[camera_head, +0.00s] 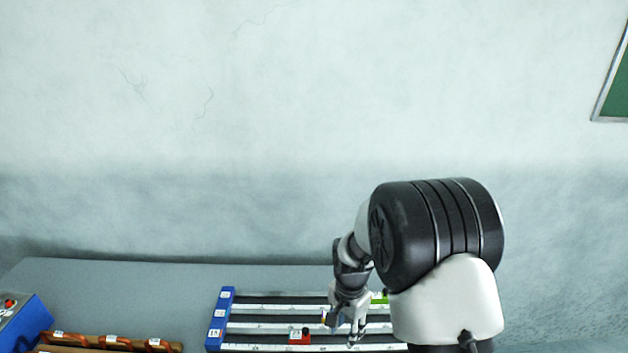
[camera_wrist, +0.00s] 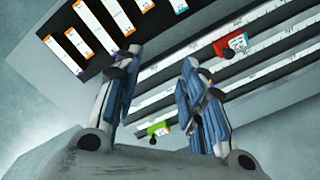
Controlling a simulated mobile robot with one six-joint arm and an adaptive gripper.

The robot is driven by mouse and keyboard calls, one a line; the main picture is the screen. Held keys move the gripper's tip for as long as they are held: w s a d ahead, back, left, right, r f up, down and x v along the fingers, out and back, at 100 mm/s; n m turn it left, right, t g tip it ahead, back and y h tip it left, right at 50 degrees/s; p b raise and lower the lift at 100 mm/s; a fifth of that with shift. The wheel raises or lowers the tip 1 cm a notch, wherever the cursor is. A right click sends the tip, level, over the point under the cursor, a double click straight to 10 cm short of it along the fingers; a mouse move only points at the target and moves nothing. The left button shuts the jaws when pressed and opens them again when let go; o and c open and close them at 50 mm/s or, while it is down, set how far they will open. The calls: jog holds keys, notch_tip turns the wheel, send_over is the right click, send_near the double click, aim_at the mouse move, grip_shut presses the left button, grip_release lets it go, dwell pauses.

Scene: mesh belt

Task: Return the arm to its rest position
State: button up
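My gripper (camera_head: 340,330) hangs over the right part of a board of pale marked rails (camera_head: 262,328) in the head view. In the wrist view its two fingers with blue-grey pads stand apart, so my gripper (camera_wrist: 160,60) is open, with nothing seen held between them. My arm's large black joint and white link fill the right side of the head view and hide the board's right end. The wrist view shows the rails (camera_wrist: 265,52) behind the fingers.
A red slider (camera_head: 300,336) and a green slider (camera_head: 380,298) sit on the rails. A blue box with a red button (camera_head: 22,318) and a rack with orange handles (camera_head: 108,342) stand left. The grey table (camera_head: 120,280) is bare behind them. A wall stands behind.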

jog(key=s+d+r+n+t+b, duration=0.1)
jog(key=s+d+r+n+b, duration=0.1)
jog(key=s+r, duration=0.35)
jog(key=s+d+r+n+t+b, duration=0.1)
jog(key=s+d+r+n+b, duration=0.1)
jog(key=r, duration=0.7)
jog(key=s+d+r+n+t+b, duration=0.1)
jog(key=s+n+b, duration=0.1)
jog(key=s, duration=0.7)
jog(key=s+d+r+n+t+b, duration=0.1)
jog(key=s+n+b, duration=0.1)
jog(key=s, duration=0.7)
jog(key=shift+s+d+r+n+t+b, duration=0.15)
jog(key=shift+r+n+t+b, duration=0.15)
jog(key=shift+n, duration=0.2)
jog(key=shift+o, duration=0.4)
